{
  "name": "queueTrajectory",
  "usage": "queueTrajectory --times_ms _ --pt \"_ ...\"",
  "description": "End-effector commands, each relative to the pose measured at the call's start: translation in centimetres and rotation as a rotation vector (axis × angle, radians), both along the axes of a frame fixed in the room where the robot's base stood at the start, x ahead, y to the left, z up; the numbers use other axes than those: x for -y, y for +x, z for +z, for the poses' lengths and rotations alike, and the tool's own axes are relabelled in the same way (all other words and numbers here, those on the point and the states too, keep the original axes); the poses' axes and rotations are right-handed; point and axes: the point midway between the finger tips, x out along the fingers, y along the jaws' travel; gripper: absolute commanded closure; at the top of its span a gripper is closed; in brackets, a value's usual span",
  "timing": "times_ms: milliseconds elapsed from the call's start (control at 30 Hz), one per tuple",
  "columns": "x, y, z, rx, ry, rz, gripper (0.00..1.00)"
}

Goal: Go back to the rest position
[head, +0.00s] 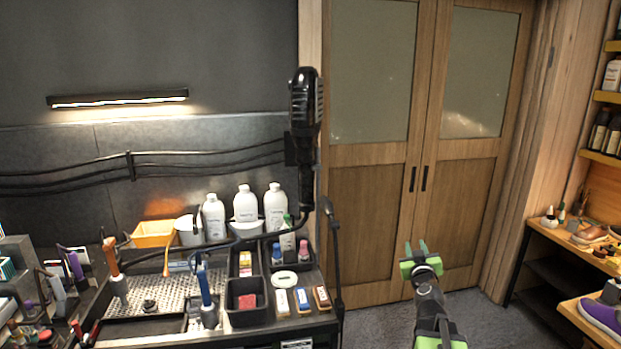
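My gripper (416,247) is in the lower right of the head view, with its green fingertips pointing up and away from me. The two fingers stand apart and nothing shows between them. My black and green arm reaches up from the bottom edge. The gripper is in front of the wooden double doors (375,215), to the right of the cleaning bench, and appears to touch nothing.
The bench at left carries white bottles (245,204), an orange bin (153,233), brushes (205,285) and small boxes (303,299). A black stand (335,260) edges it. Shelves at right hold a purple sneaker (603,317). Grey floor (380,320) lies clear between.

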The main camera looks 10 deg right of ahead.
Motion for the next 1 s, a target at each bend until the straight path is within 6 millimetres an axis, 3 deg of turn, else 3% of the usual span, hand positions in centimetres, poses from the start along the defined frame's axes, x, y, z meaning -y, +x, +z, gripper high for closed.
queueTrajectory --times_ms 33,133,233,300,367,433,500,600,733,833,1000 --pt "-4.3 1.2 -1.0 -0.030 0.001 0.087 0.72" --pt "-12.7 2.7 -3.4 -0.118 0.012 0.261 0.72" --pt "-21.0 2.7 -6.5 -0.239 0.027 0.427 0.72" --pt "-26.3 1.7 -9.2 -0.356 0.042 0.532 0.72" --pt "-30.5 -0.1 -12.0 -0.482 0.059 0.608 0.72" --pt "-34.1 -3.2 -15.8 -0.676 0.085 0.660 0.72" --pt "-34.7 -7.5 -19.7 -0.921 0.130 0.624 0.72" --pt "-31.2 -13.4 -23.0 -1.214 0.224 0.428 0.72" --pt "-28.2 -19.0 -24.2 -1.435 0.344 0.155 0.72" --pt "-28.0 -20.6 -24.2 -1.478 0.423 0.056 0.72" --pt "-28.1 -20.5 -24.3 -1.469 0.445 0.036 0.72"
